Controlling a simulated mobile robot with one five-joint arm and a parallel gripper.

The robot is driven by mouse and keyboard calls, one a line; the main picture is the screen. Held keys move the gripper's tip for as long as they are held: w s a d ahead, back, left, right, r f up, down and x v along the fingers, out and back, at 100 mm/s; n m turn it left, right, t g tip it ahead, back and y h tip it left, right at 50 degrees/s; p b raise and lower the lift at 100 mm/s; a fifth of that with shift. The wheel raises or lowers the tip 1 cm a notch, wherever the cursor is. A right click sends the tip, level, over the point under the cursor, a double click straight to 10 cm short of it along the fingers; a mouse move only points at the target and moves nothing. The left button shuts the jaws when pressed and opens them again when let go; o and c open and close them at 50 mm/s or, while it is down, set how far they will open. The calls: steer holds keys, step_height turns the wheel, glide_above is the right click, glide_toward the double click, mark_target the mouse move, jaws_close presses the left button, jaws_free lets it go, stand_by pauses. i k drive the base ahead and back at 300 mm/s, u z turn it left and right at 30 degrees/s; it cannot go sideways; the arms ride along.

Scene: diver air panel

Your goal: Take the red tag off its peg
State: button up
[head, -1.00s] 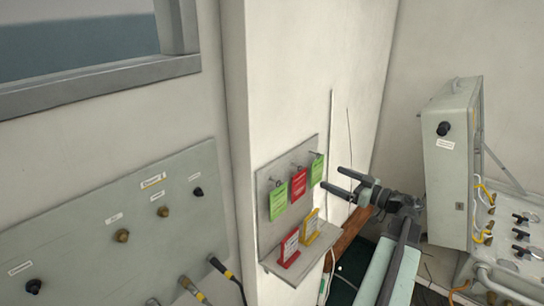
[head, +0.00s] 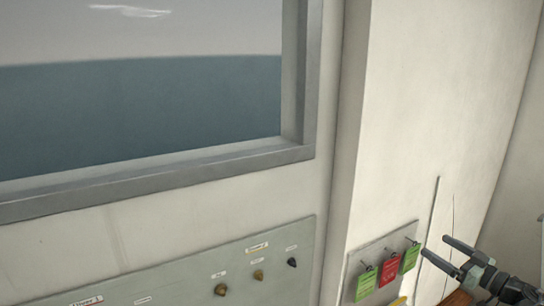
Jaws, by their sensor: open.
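The red tag (head: 389,269) hangs on its peg on a small grey board (head: 354,277) at the lower right, between two green tags. One green tag (head: 366,285) hangs to its left and the other green tag (head: 410,258) to its right. My gripper (head: 436,249) is open and empty, to the right of the tags, its fingers pointing left toward them. It looks apart from the red tag; the exact gap in depth cannot be told.
A grey panel (head: 190,270) with several knobs and labels is on the wall at lower left. A window with a grey frame (head: 160,178) fills the upper left. A yellow tip (head: 398,301) shows at the bottom edge. The white wall right of the board is mostly bare.

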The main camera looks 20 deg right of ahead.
mark_target(389, 273)
steer(key=k, duration=0.95)
